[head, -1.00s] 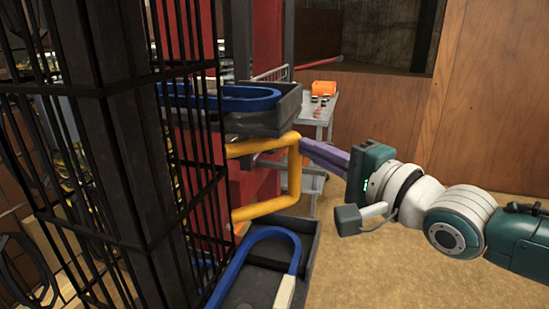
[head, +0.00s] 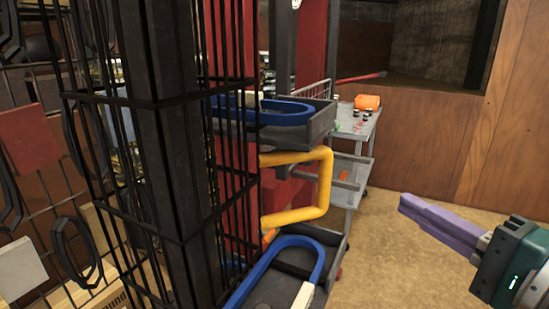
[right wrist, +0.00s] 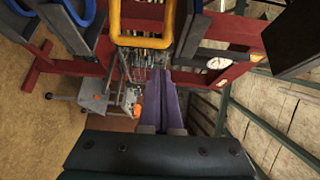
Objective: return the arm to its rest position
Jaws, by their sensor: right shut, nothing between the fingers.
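My right gripper (head: 403,205) is at the right of the head view. Its purple fingers are together, with nothing between them, and point left. It is apart from the yellow bar handle (head: 325,190) of the mower lift, with open floor between them. In the right wrist view the purple fingers (right wrist: 168,85) show in the middle, and the yellow handle (right wrist: 180,39) is beyond them at the top. My left gripper does not show.
A black wire cage (head: 165,150) stands close at the left. The lift has black wheel trays (head: 318,122) with blue hoops (head: 318,265). A grey cart (head: 352,135) with an orange item (head: 367,102) stands behind. The floor (head: 385,255) between lift and gripper is clear.

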